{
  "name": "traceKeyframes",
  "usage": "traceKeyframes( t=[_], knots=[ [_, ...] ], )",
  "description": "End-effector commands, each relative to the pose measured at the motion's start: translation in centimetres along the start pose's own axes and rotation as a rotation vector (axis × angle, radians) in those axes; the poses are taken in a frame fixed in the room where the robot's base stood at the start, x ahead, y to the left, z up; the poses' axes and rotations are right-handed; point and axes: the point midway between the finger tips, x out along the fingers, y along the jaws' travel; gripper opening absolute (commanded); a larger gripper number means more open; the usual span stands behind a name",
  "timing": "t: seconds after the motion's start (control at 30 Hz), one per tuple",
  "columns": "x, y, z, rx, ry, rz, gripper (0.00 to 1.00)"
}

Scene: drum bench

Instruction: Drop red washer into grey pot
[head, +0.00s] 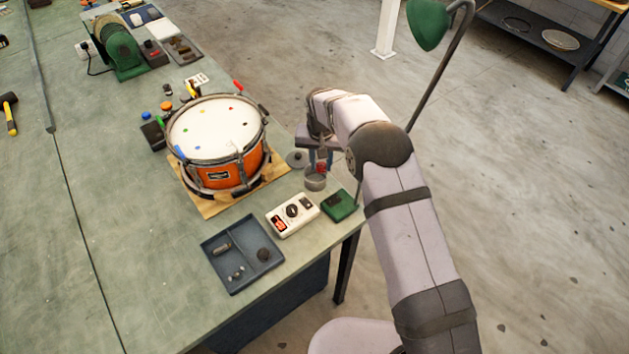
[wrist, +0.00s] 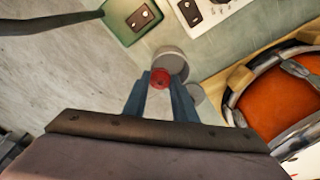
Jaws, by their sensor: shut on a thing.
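My gripper (wrist: 160,82) is shut on the red washer (wrist: 160,78), which sits between the two blue-grey fingertips. In the head view the red washer (head: 321,168) shows as a small red spot just above the grey pot (head: 315,183). In the wrist view the grey pot (wrist: 171,60) is right beyond the fingertips, and the washer overlaps part of its opening. The exact height of the washer over the pot is hard to tell. The fingers and washer hide part of the pot.
An orange drum (head: 215,145) stands on a wooden board left of the pot. A grey disc (head: 296,158) lies beside the pot. A white meter box (head: 292,214), a green box (head: 339,205) and a dark tray (head: 241,254) sit nearer. The bench edge is close on the right.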

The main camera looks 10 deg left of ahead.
Motion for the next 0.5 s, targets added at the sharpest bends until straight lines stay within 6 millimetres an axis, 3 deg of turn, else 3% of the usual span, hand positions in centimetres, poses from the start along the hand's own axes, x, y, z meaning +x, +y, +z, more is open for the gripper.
traceKeyframes(
  t=[0.2, 0.5],
  knots=[
    [1.8, 0.0, 0.2, 0.0, 0.001, 0.0, 0.05],
    [1.9, 0.0, 0.3, 0.0, 0.001, 0.0, 0.05]
  ],
)
